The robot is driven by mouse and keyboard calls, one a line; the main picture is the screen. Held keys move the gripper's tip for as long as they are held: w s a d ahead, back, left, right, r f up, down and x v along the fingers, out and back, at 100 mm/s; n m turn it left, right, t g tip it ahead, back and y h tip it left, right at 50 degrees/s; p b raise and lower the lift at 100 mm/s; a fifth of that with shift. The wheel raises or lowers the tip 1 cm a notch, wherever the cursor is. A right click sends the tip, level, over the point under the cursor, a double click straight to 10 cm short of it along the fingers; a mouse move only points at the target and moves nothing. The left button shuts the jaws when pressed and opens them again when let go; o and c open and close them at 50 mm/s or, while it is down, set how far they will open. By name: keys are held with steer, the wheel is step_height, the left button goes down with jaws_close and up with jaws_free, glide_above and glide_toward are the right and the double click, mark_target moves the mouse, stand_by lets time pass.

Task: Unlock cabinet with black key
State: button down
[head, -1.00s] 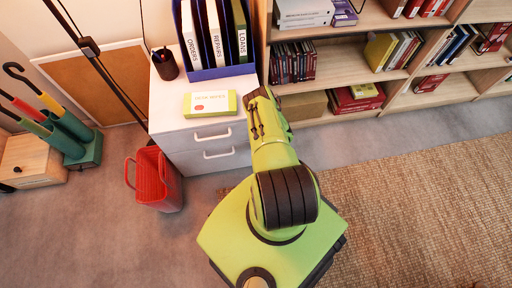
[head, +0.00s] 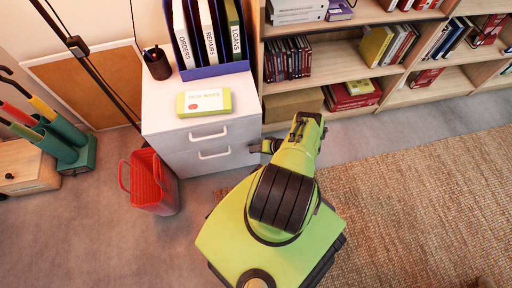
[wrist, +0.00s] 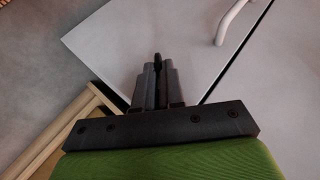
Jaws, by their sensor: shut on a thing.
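The white cabinet (head: 178,134) stands at the upper middle of the head view, with two drawer fronts and pale handles. My gripper (head: 257,147) is at the right side of the cabinet's front, low near the lower drawer; its fingertips are small and partly hidden there. In the wrist view my gripper (wrist: 155,76) is shut on a thin black thing, which looks like the black key (wrist: 157,61). Its tip sticks out past the fingers in front of the pale cabinet face (wrist: 115,40). I cannot see a lock or whether the tip touches the cabinet.
A blue file holder (head: 216,70), a pen cup (head: 158,64) and a yellow-green box (head: 204,102) stand on the cabinet. A red basket (head: 152,184) is on the floor to its left. A bookshelf (head: 340,52) is to the right. The rug (head: 420,200) is clear.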

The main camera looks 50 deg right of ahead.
steer(key=c, duration=1.2)
jaws_free()
steer(key=shift+c, duration=0.2)
steer(key=p+v, duration=0.4)
steer(key=v, duration=1.1)
steer(key=shift+s+r+p, duration=0.2)
steer(key=shift+s+p, duration=0.05)
steer(key=shift+p, duration=0.1)
steer(key=shift+d, duration=0.15)
